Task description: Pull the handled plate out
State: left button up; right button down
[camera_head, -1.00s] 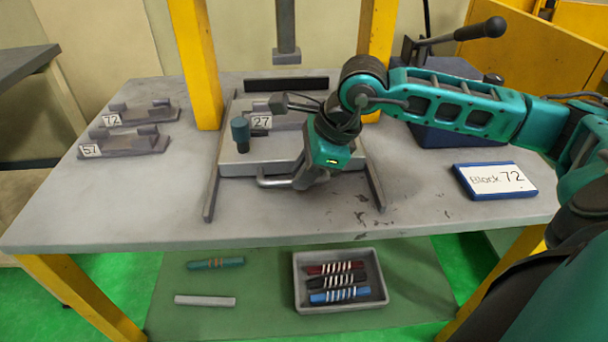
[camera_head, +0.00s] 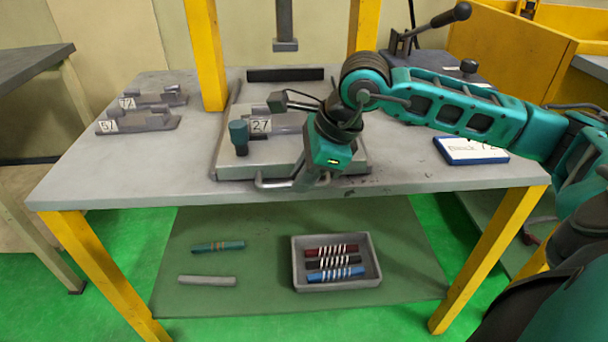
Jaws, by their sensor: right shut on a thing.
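The handled plate (camera_head: 236,172) is a grey slab lying between two rails on the table, close to the table's front edge. Its bar handle (camera_head: 270,185) sticks out at the front. My right gripper (camera_head: 302,180) reaches down over the plate's front and is shut on the handle's right part; its fingertips are partly hidden. A grey block labelled 27 (camera_head: 288,123) sits on the plate beside a teal-topped knob (camera_head: 238,135). My left gripper is not in view.
A blue-framed sign (camera_head: 455,150) lies at the right, partly behind my arm. A yellow-framed press with a grey ram (camera_head: 285,30) stands behind. A tray (camera_head: 300,285) of striped rods is on the lower shelf.

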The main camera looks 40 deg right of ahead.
dwell(0.3)
jog(key=c, duration=1.1)
grip_release()
jog(key=shift+r, duration=0.1)
jog(key=p+v, duration=0.2)
jog(key=v, duration=1)
jog(key=shift+s+d+r, duration=0.15)
jog(key=shift+r, duration=0.15)
